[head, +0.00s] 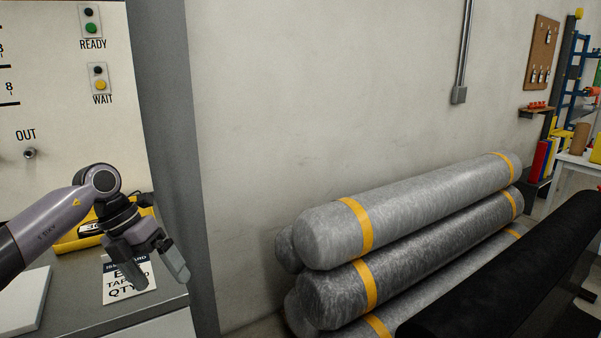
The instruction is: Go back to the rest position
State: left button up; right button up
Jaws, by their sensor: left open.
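My left gripper (160,275) is in the head view at the lower left, its arm coming in from the left edge. It is open, with nothing seen between its fingers. It is over the grey counter (165,295), in front of a yellow tray (72,243) and a printed label card (118,290), and it partly covers both. A dark object (92,228) lies in the tray, mostly hidden by my arm. My right gripper is not in view.
A panel (50,120) with READY and WAIT lights stands behind the counter. Several grey rolls with yellow bands (420,215) are stacked along the wall. A black roll (510,270) lies at the lower right. A white table (580,165) stands far right.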

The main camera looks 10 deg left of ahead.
pick_arm(q)
jog(key=s+d+f+n+t+h, duration=0.2)
jog(key=d+h, duration=0.3)
jog(key=d, duration=0.3)
jog(key=s+d+f+n+t+h, duration=0.2)
jog(key=d+n+h, duration=0.15)
jog(key=d, duration=0.45)
jog(key=s+d+f+n+t+h, duration=0.1)
jog(key=s+d+t+h, duration=0.1)
jog(key=d+h, duration=0.45)
jog(key=s+a+f+n+t+y, duration=0.25)
jog(key=f+n+t+y, duration=0.35)
jog(key=n, duration=0.5)
jog(key=s+a+f+n+t+y, duration=0.2)
jog(key=a+f+n+t+y, duration=0.1)
jog(key=f+n+y, duration=0.55)
jog(key=s+a+f+n+g+y, duration=0.2)
jog(key=s+f+n+g, duration=0.3)
jog(key=s+f+n, duration=0.3)
jog(key=s+a+f, duration=0.1)
jog(key=s, duration=0.3)
jog(key=shift+s+a+f+y, duration=0.15)
jog(key=shift+s+a+y, duration=0.15)
jog(key=shift+a+y, duration=0.1)
